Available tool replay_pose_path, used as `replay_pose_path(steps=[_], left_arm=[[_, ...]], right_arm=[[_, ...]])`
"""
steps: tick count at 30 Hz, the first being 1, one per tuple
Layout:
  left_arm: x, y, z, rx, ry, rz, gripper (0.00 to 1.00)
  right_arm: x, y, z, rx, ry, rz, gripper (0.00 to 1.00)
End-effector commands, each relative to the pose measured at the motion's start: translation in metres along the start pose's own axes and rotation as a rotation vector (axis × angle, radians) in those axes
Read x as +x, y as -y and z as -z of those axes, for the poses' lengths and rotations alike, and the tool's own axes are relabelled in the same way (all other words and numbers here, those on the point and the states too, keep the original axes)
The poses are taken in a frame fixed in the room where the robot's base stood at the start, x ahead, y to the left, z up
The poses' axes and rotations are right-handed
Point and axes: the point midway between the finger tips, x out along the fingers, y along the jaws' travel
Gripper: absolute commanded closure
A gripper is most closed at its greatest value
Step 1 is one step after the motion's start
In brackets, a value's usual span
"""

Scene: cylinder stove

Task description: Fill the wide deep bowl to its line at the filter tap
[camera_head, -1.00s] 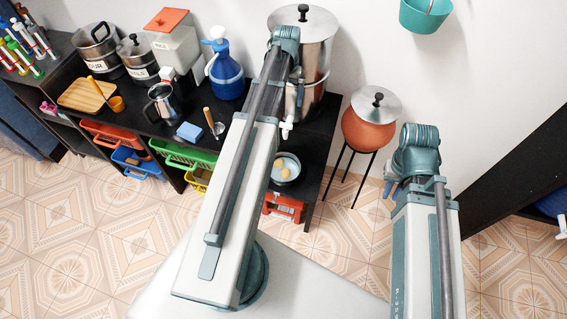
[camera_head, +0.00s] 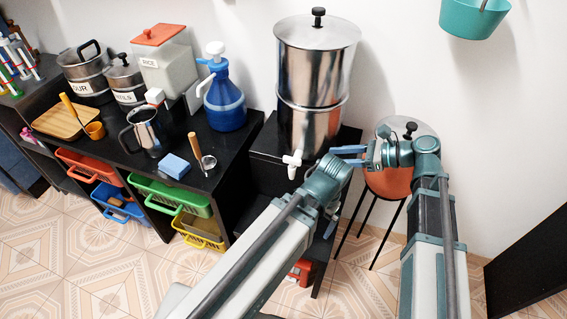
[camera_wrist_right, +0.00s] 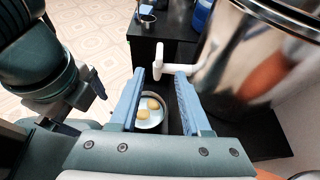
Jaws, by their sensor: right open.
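The steel water filter (camera_head: 312,115) stands on the dark stand with its white tap (camera_head: 293,162) low on its left front. In the right wrist view the tap (camera_wrist_right: 160,70) appears between the fingertips of my right gripper (camera_wrist_right: 160,77), which is open and empty. In the head view this gripper (camera_head: 347,155) points left beside the filter's base. A round bowl (camera_wrist_right: 160,117) with yellow pieces in it stands lower down, seen between the fingers; my left arm hides it in the head view. My left gripper (camera_head: 328,212) is mostly hidden behind its own wrist.
A terracotta pot (camera_head: 388,181) with a metal lid stands on a thin black tripod, close behind my right wrist. The counter at left holds a blue pump jug (camera_head: 224,105), a steel jug (camera_head: 150,130), a blue sponge (camera_head: 173,166) and a ladle (camera_head: 207,160).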

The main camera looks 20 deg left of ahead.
Motion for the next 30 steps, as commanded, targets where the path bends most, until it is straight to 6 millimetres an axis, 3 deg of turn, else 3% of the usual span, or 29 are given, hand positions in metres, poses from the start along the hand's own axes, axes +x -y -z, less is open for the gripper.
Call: replay_pose_path(steps=[8,21,30], left_arm=[[0.006,-0.001,0.000,0.001,0.000,0.000,0.00],[0.040,-0.004,0.002,0.000,0.000,0.000,0.00],[0.051,-0.005,0.003,0.000,0.000,0.000,0.00]], right_arm=[[0.012,0.000,0.001,0.006,0.005,-0.001,0.53],[0.098,0.000,0.002,0.003,0.003,-0.003,0.53],[0.132,0.000,0.000,0.004,0.003,-0.001,0.53]])
